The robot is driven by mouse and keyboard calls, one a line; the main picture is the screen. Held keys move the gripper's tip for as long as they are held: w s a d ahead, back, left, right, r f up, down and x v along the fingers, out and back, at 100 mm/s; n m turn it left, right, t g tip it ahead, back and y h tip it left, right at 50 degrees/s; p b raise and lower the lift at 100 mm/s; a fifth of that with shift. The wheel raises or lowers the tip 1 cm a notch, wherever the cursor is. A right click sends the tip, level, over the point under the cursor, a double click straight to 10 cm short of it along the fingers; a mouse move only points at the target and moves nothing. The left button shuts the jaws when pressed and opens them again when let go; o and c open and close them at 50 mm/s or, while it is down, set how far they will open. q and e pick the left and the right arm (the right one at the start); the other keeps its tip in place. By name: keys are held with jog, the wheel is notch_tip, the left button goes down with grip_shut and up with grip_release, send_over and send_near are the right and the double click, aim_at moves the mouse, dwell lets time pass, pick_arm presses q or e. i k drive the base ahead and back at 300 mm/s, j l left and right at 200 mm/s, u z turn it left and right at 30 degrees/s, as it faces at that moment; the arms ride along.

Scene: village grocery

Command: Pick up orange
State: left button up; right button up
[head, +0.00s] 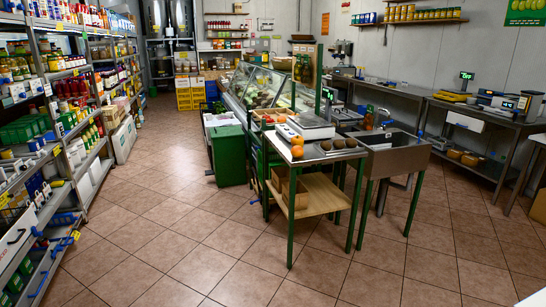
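Two round orange fruits sit at the left front edge of a metal-topped table (318,158) with green legs, in the middle of the head view. The nearer orange (297,152) is at the table's edge. The other orange (297,140) is just behind it, touching or nearly so. A scale (311,127) stands behind and to the right of them. Several brown round items lie to their right, too small to name surely. Neither of my grippers is in view.
A metal sink (395,158) adjoins the table on the right. A green bin (229,156) stands to the left. Cardboard boxes (290,190) sit on the table's lower wooden shelf (318,197). Stocked shelves (58,150) line the left. The tiled floor (185,225) in front is clear.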

aim_at(296, 151)
jog(key=i+l+z, duration=0.15)
jog(key=i+z, duration=0.2)
jog(key=i, duration=0.75)
jog(key=i+j+z, duration=0.15)
jog(key=i+z, duration=0.25)
jog(key=i, duration=0.7)
